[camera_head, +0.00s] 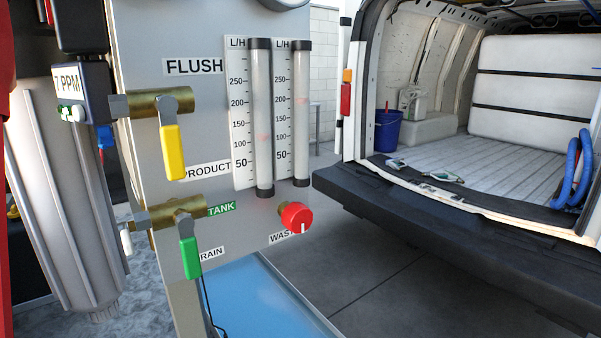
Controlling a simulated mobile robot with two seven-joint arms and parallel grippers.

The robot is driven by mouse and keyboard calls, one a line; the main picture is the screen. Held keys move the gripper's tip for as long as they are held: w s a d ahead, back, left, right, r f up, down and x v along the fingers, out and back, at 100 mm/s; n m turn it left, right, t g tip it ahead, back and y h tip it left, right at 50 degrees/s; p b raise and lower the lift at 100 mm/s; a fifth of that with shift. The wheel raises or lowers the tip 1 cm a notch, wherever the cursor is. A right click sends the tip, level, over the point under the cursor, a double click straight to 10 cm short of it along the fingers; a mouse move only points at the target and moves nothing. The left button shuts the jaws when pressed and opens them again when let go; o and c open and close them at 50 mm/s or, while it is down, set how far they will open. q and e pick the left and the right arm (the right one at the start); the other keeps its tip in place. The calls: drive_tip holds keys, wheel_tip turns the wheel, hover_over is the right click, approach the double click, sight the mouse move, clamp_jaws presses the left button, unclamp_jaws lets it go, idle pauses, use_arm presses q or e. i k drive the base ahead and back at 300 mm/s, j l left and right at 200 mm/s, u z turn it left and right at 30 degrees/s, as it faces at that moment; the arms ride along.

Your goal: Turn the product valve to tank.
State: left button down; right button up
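The grey panel (215,125) carries two brass valves. The lower valve (175,212) has a green lever (190,258) that hangs downward, its end beside the partly covered DRAIN label (212,253). A green TANK label (221,209) sits right of this valve's body, and the PRODUCT label (208,171) is above it. The upper valve (160,102) has a yellow lever (172,152) that also points down, with the FLUSH label (194,67) above and to its right. Neither of my grippers shows in this view.
Two flow tubes (260,120) and a red knob (297,217) stand on the panel's right side. A grey ribbed cylinder (65,190) and a PPM meter (68,80) are at the left. A van (420,215) stands open behind. Space before the levers looks clear.

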sight(185, 223)
drive_tip(key=j+u, duration=0.35)
drive_tip(key=i+j+u, duration=0.15)
drive_tip(key=u, duration=0.2)
